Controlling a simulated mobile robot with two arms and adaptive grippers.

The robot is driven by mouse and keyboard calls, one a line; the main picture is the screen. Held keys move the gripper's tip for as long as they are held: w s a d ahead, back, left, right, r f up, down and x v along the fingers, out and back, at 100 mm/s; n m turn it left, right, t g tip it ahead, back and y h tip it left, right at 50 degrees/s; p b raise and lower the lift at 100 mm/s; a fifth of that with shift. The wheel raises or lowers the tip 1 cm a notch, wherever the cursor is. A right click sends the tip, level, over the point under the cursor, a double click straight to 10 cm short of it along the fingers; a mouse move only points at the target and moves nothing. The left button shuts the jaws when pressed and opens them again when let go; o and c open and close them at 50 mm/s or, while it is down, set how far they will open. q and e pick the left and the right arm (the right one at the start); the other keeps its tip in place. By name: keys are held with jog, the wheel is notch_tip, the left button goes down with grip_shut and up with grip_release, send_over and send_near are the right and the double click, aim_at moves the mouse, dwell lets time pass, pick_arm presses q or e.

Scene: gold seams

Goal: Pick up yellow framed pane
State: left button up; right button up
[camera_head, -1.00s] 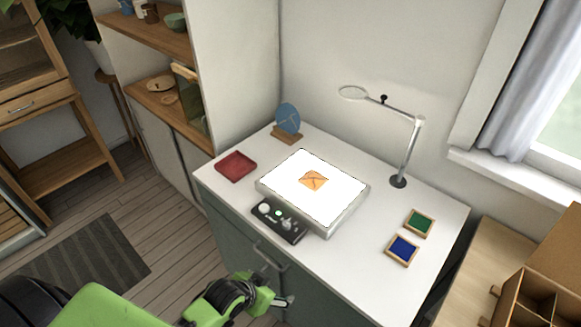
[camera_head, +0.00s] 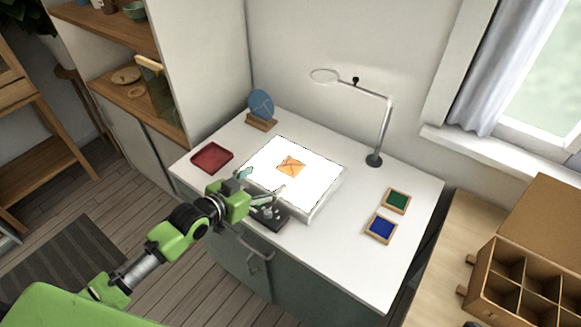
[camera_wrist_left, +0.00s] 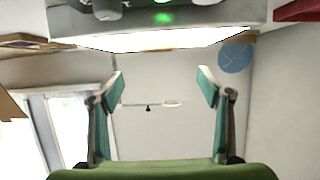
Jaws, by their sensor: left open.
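A small orange-yellow pane (camera_head: 291,166) with dark lines across it lies on the white lit panel (camera_head: 318,187); whether it has a frame is too small to tell. A green framed pane (camera_head: 396,201) and a blue framed pane (camera_head: 381,228) lie on the desk to the right. My left gripper (camera_head: 263,182) is open and empty over the panel's near-left edge, apart from the orange-yellow pane. In the left wrist view, my left gripper (camera_wrist_left: 162,88) shows spread fingers with nothing between them. My right gripper is not in view.
A black control box (camera_head: 270,216) sits before the panel, partly hidden by my gripper. A red tray (camera_head: 212,157), a blue disc on a stand (camera_head: 261,106) and a magnifier lamp (camera_head: 388,130) surround it. A divided wooden box (camera_head: 484,270) stands right. The desk's front right is clear.

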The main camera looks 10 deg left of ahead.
pick_arm(q)
send_near(291, 166)
jog(key=shift+x, duration=1)
jog(key=shift+w+d+f+p, duration=0.1)
jog(key=shift+w+f+p, duration=0.2)
jog(key=shift+w, duration=0.35)
jog(key=shift+x, duration=2)
jog(key=shift+s+d+f, duration=0.1)
jog(key=shift+s, duration=0.05)
jog(key=c, duration=1.3)
jog(key=shift+c, duration=0.2)
